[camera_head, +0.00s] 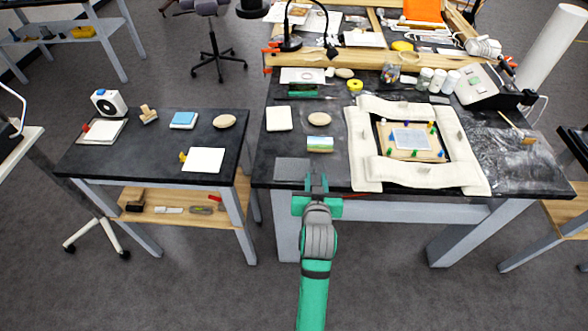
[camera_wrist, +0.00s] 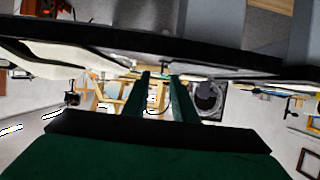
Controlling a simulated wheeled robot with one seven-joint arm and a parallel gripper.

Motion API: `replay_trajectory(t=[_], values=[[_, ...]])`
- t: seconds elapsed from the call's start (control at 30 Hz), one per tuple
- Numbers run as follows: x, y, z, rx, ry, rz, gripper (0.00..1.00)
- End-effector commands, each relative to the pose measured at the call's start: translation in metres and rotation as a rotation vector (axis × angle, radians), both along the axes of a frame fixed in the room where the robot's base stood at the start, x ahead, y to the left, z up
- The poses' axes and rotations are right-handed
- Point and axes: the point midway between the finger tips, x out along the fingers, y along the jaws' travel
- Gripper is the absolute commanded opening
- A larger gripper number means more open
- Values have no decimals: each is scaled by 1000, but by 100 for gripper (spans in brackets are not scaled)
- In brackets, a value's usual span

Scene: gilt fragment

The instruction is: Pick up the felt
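A flat dark grey square (camera_head: 292,170), which looks like the felt, lies at the front edge of the large black table in the head view. My gripper (camera_head: 316,177) is at that front edge, just right of the grey square. In the wrist view my gripper's two green fingers (camera_wrist: 160,80) stand apart with nothing held between them.
The large table (camera_head: 335,182) holds a padded white frame (camera_head: 370,172) at right, a sponge-like block (camera_head: 320,144), a round stone-like piece (camera_head: 319,119) and a white square (camera_head: 279,119). A smaller black table (camera_head: 170,155) stands at left, across a floor gap.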

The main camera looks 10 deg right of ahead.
Motion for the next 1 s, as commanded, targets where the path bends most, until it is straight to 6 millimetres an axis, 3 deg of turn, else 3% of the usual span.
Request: replay_trajectory(t=[0.43,0.77,0.87,1.0], values=[[47,-10,-9,0,0,1,25],[52,-11,-12,0,-1,1,25],[52,-11,-11,0,-1,1,1],[52,-11,-12,0,0,1,0]])
